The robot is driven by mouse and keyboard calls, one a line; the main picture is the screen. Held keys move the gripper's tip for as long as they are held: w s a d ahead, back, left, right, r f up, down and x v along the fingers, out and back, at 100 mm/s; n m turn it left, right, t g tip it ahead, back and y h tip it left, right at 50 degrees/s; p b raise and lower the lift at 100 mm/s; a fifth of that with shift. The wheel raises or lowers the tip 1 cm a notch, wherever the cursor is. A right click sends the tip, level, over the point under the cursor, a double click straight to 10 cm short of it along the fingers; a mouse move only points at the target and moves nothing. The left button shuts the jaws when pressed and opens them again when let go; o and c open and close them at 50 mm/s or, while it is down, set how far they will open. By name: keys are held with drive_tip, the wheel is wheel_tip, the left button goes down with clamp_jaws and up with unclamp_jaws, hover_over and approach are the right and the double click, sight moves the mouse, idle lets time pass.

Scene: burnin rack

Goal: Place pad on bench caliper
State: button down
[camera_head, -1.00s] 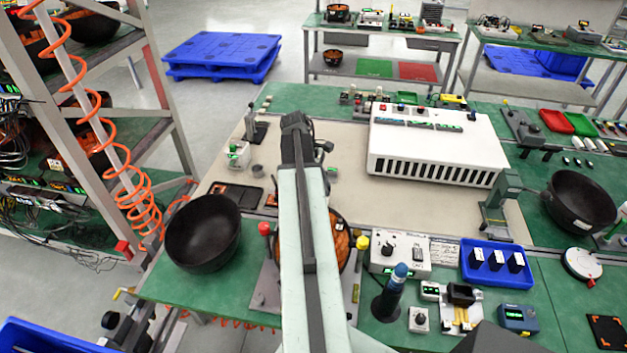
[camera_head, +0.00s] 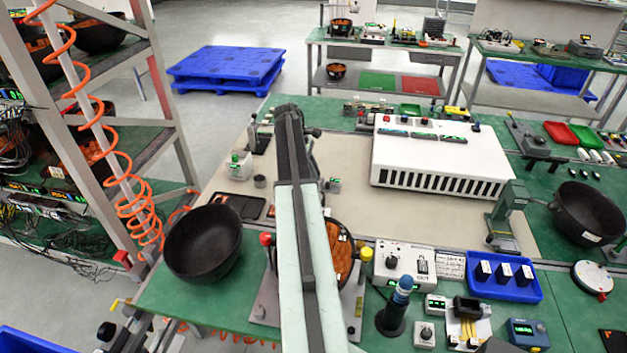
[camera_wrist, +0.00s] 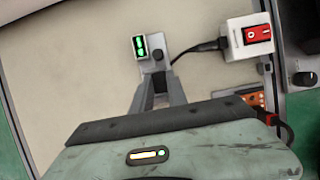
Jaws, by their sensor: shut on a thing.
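My gripper (camera_wrist: 160,92) shows in the wrist view with its narrow grey fingers close together over the beige mat. Between the tips is a small grey piece (camera_wrist: 159,80), which I take to be the pad; its outline is hard to make out. Just beyond the tips, a small grey device with a green lit display (camera_wrist: 140,46) and a dark knob lies on the mat; I take it for the bench caliper. I cannot tell whether the held piece touches it. In the head view my arm hides the fingertips, and a small lit device (camera_head: 333,184) shows beside the arm.
A white box with a red switch (camera_wrist: 248,35) and a dark cable is right of the tips. A white vented unit (camera_head: 440,155) stands at the back right, a black bowl (camera_head: 203,243) at the left. A blue tray (camera_head: 500,275) lies right. The beige mat (camera_head: 400,215) has free room.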

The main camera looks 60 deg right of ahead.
drive_tip(key=shift+w+d, duration=0.25)
drive_tip(key=shift+d, duration=0.05)
wheel_tip(320, 180, down, 4)
drive_tip(key=b, duration=0.4)
drive_tip(key=shift+r, duration=0.25)
drive_tip(key=shift+f, duration=0.2)
drive_tip(key=c, duration=1.3)
unclamp_jaws()
drive_tip(key=shift+r, duration=0.1)
